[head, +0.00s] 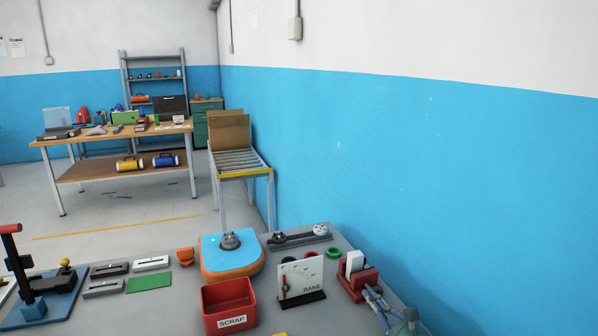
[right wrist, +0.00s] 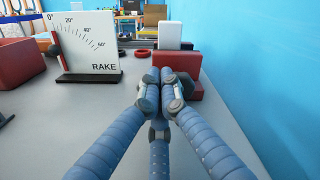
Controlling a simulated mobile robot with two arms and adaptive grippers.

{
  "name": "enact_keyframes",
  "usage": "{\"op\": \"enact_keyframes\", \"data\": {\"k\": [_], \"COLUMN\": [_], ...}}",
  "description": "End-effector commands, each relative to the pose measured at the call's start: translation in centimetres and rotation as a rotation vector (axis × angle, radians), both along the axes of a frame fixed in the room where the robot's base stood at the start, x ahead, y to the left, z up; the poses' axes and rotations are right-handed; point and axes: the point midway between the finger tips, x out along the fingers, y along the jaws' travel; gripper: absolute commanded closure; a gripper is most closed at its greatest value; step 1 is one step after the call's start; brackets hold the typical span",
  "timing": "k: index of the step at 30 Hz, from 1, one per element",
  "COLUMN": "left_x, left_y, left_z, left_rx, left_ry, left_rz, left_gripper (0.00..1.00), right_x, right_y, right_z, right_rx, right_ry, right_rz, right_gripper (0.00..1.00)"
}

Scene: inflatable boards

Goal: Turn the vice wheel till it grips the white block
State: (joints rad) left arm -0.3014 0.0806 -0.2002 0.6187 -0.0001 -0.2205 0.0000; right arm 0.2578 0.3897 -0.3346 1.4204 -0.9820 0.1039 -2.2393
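The red vice (head: 362,282) stands on the bench at the right, and it also shows in the right wrist view (right wrist: 187,64). The white block (head: 354,262) stands upright in it, rising above the jaws; it also shows in the right wrist view (right wrist: 168,34). Whether both jaws touch it, I cannot tell. My right gripper (head: 371,291) is at the near side of the vice. In the right wrist view its blue fingers (right wrist: 161,80) converge with their tips close together in front of the vice. The wheel is not clearly visible, hidden by the fingers. My left gripper is not in view.
The RAKE dial board (head: 301,278) stands left of the vice, with a red SCRAP bin (head: 228,304) further left. A blue and orange block (head: 231,257) and a grey tool tray (head: 300,237) lie behind. The blue wall (head: 420,190) runs along the right.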

Motion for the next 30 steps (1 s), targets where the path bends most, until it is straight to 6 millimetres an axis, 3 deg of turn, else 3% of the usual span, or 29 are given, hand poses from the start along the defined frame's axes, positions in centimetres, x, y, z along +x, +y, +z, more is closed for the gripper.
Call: {"op": "enact_keyframes", "data": {"k": [30], "left_x": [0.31], "left_y": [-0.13], "left_z": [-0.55], "left_rx": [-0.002], "left_ry": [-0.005], "left_rz": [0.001], "left_gripper": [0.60], "right_x": [0.23], "right_y": [-0.89], "right_z": [-0.12], "right_rx": [-0.003], "right_ry": [0.001], "right_rz": [-0.007], "right_gripper": [1.00]}}
